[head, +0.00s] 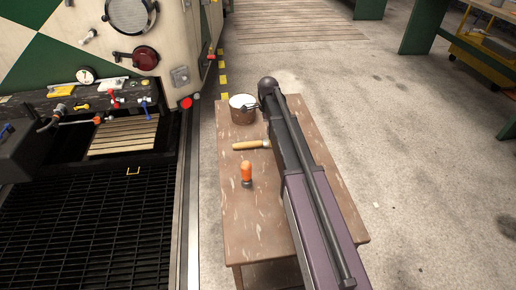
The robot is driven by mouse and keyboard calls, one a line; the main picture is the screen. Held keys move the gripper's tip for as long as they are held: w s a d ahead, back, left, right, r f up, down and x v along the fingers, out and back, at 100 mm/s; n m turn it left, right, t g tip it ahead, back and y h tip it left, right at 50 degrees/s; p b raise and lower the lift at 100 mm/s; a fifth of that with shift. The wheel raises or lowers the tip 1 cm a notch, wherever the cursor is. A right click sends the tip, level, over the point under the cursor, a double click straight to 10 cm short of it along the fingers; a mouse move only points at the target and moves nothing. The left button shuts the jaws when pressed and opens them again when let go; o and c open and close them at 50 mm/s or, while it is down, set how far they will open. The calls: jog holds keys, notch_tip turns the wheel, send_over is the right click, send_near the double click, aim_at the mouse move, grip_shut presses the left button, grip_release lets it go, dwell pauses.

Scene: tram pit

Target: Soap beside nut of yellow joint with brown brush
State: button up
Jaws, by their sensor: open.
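A brown pot (236,115) with white contents, perhaps soap, stands at the far end of the wooden table. A tan wooden handle (249,145) lies near it, its right end at my arm; it may be the brown brush, but I see no bristles.
The table (248,215) has bare room at its front left. Red (114,98) and blue (145,103) fittings sit on the dark beam (30,103) under the tram. A dark grating (95,225) and a pale rail (188,220) lie left of the table. Open concrete floor (410,160) is at right.

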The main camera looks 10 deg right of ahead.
aim_at(266, 141)
jog(key=shift+f+b, duration=1.65)
jog(key=shift+f, duration=0.25)
jog(key=shift+f, duration=0.15)
jog(key=shift+f+b, duration=2.45)
jog(key=shift+b, duration=0.15)
jog(key=c, duration=1.2)
